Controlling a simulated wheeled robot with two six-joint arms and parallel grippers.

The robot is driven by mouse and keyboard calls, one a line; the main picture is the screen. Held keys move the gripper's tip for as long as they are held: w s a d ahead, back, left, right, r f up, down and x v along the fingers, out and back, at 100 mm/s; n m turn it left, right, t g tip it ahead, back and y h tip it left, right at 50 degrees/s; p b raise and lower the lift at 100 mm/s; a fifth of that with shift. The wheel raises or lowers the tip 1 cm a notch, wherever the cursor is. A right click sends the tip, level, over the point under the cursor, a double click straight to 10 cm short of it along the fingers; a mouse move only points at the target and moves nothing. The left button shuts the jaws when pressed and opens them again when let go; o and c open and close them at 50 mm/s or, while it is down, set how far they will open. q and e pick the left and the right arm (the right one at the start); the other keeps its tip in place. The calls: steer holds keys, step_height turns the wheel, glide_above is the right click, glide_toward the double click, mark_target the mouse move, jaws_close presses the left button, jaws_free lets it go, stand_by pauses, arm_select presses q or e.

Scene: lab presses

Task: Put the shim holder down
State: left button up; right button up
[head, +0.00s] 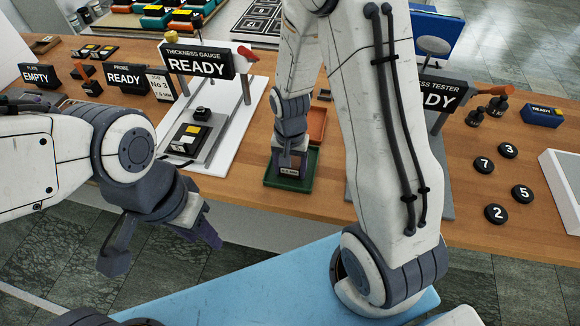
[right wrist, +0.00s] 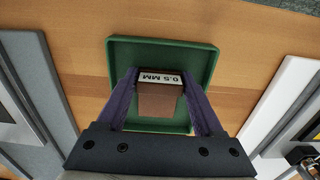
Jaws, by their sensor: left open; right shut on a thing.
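The shim holder (right wrist: 158,101) is a brown block with a white label reading 0.5 MM. My right gripper (right wrist: 158,90) is shut on it, with one finger on each side. In the head view my right gripper (head: 290,168) is low at the green tray (head: 302,184), and the holder is mostly hidden by the fingers. In the right wrist view the holder lies within the rim of the green tray (right wrist: 160,42). I cannot tell whether it touches the tray floor. My left gripper (head: 160,246) is open and empty in front of the table edge.
An orange tray (head: 317,124) sits just behind the green one. The thickness gauge (head: 195,62) on its white base stands to the left, and a tester (head: 440,93) to the right. Numbered black discs (head: 484,165) lie on the right of the wooden table.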

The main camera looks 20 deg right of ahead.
steer(key=shift+f, duration=0.2)
steer(key=o, duration=1.4)
steer(key=shift+c, duration=0.2)
steer(key=shift+r, duration=0.1)
step_height(320, 180, up, 12)
steer(key=s+a+r+n, duration=0.2)
steer(key=s+a+n, duration=0.4)
steer(key=s, duration=0.3)
steer(key=s+a+r+n+y, duration=0.1)
steer(key=s+a+r+n, duration=0.2)
steer(key=s+a+n, duration=0.3)
steer(key=s+n, duration=0.2)
steer(key=s, duration=0.1)
steer(key=shift+a+r, duration=0.25)
